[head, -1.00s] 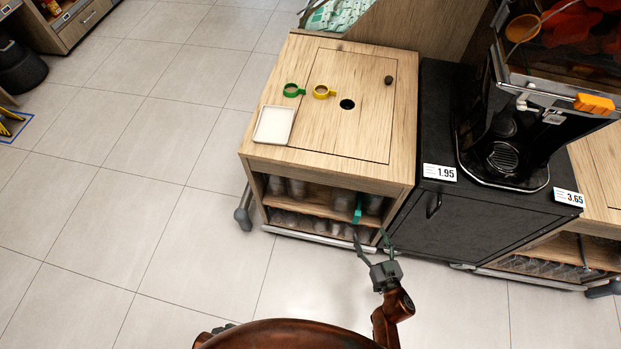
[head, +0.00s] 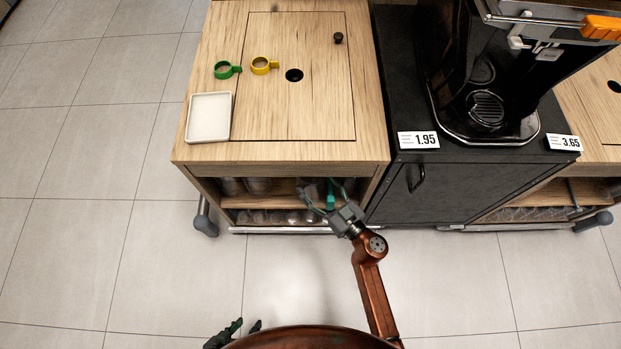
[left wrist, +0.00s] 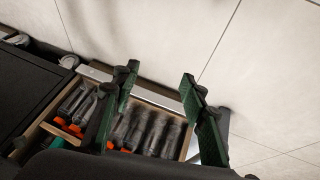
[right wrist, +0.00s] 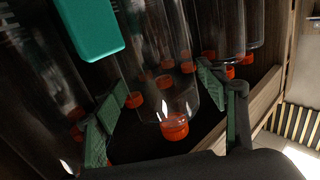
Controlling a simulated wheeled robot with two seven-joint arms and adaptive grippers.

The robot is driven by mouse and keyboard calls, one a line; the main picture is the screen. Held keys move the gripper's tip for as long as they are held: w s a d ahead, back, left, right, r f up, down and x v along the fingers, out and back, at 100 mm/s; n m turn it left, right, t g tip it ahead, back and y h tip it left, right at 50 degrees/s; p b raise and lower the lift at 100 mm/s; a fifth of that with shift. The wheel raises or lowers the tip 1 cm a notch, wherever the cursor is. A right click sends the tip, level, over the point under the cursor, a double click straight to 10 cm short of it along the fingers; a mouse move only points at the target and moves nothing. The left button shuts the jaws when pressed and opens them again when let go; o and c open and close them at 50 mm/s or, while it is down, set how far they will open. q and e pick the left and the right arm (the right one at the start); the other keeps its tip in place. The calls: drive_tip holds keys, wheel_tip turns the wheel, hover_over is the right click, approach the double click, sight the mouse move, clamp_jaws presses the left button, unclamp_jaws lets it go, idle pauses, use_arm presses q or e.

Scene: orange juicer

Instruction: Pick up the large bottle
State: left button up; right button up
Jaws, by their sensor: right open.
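A large clear bottle (right wrist: 160,70) with an orange cap (right wrist: 174,126) shows between the fingers of my right gripper (right wrist: 165,85) in the right wrist view. The fingers are open, one on each side of it, and I cannot tell whether they touch it. In the head view my right gripper (head: 320,200) is at the front opening of the wooden cabinet, by the upper shelf where large bottles (head: 258,185) stand. My left gripper (head: 240,329) is low at the bottom edge, away from the cabinet; its fingers are apart and empty in the left wrist view (left wrist: 160,80).
A teal object (right wrist: 85,25) hangs close beside the bottle. Other large bottles crowd the shelf, and smaller bottles (left wrist: 150,130) fill the lower one. The wooden cabinet (head: 260,130) carries a white tray (head: 209,117) and green and yellow rings. A black cabinet (head: 420,210) adjoins it.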

use_arm(q)
drive_tip(key=shift+w+a+f+t+b, duration=0.1)
drive_tip(key=shift+w+f+t+b, duration=0.15)
drive_tip(key=shift+f, duration=0.35)
drive_tip(key=shift+w+f+t+b, duration=0.1)
drive_tip(key=shift+f+t+b, duration=0.15)
drive_tip(key=shift+f, duration=0.3)
use_arm(e)
drive_tip(key=shift+x, duration=1.25)
drive_tip(key=shift+c, duration=0.5)
drive_tip(key=c, duration=0.7)
use_arm(q)
drive_tip(key=shift+r, duration=0.1)
